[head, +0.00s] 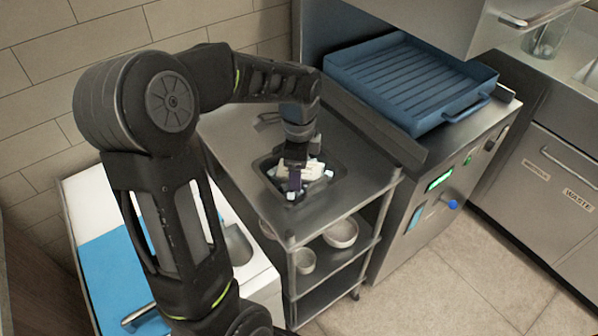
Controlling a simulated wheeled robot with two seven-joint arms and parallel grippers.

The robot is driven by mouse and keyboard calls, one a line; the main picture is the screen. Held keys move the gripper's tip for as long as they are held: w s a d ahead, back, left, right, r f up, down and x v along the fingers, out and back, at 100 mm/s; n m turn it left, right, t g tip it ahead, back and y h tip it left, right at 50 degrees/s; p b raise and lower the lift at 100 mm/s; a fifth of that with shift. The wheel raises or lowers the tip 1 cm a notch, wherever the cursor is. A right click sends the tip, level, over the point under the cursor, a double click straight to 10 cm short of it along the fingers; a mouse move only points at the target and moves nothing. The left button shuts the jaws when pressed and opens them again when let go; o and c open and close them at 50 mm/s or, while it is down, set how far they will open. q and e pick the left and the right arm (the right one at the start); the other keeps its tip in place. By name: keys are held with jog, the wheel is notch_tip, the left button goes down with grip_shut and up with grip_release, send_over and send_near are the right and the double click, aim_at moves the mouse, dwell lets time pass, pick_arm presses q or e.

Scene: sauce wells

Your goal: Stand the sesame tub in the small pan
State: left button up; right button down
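My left gripper (292,178) points down into a small dark pan (326,184) set in the top of a steel cart. White and pale pieces (316,170) lie in the pan around the fingers. A small dark purple item (295,181) shows right at the fingertips. I cannot tell whether it is held, or whether any of these is the sesame tub. The finger gap is too small and dark to read. My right gripper is not in view.
The steel cart top (235,128) is mostly bare around the pan. Bowls (341,234) stand on the shelf below. A blue ribbed tray (410,82) sits on the counter at right, behind a raised steel edge (375,125). A white unit with a blue panel (105,275) stands at left.

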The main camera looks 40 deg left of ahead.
pick_arm(q)
jog(key=shift+r, duration=0.15)
notch_tip(320, 180, up, 12)
dwell(0.5)
dwell(0.8)
